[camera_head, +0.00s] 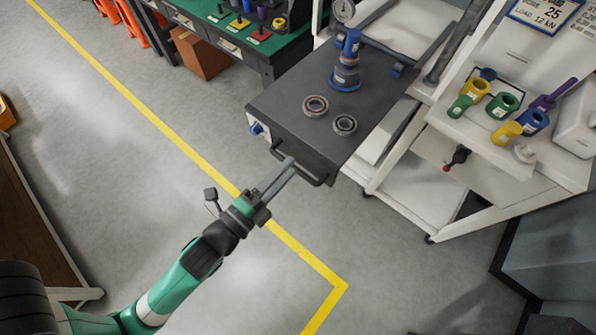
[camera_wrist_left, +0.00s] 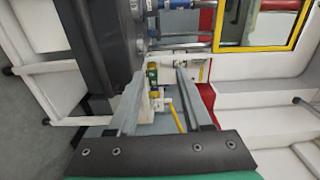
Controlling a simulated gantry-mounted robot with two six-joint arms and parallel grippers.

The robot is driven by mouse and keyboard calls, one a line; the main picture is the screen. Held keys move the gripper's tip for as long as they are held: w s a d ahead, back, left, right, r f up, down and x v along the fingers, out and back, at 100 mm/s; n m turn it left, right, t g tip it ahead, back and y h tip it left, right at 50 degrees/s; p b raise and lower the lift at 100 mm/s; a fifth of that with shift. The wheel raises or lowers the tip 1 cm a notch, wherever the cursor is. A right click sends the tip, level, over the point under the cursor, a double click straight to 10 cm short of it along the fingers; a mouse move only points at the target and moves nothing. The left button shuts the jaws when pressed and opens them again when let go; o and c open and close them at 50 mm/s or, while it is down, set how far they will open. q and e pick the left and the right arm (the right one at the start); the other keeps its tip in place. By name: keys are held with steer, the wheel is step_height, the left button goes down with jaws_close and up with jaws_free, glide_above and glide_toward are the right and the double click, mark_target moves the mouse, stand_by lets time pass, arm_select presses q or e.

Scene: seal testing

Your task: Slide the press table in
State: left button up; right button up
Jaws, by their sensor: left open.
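The press table (camera_head: 283,93) is a dark grey plate drawn out from the white press frame. It carries a blue and grey cylindrical fixture (camera_head: 347,65) and two ring-shaped parts, one (camera_head: 315,106) beside the other (camera_head: 345,124). A black bar handle (camera_head: 314,181) runs along its front edge. My left gripper (camera_head: 289,166) is open, with its fingertips at the handle's left part; I cannot tell whether they touch it. In the left wrist view, the two fingers (camera_wrist_left: 160,88) are apart, and a dark body, apparently the table (camera_wrist_left: 95,38), is at upper left. My right gripper is not in view.
A white shelf (camera_head: 470,125) with coloured rings and plugs stands right of the table. A green-topped bench (camera_head: 285,45) is behind at upper left. A white lower cart shelf (camera_head: 420,190) is below right. The floor around my left arm is clear.

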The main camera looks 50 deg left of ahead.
arm_select(q)
steer(key=g, duration=0.2)
glide_toward(299, 170)
steer(key=s, duration=0.1)
steer(key=x, duration=0.3)
steer(key=b+x, duration=0.1)
steer(key=x, duration=0.3)
steer(key=b+x, duration=0.1)
steer(key=x, duration=0.3)
steer(key=shift+f, duration=0.3)
jaws_close()
stand_by(0.9)
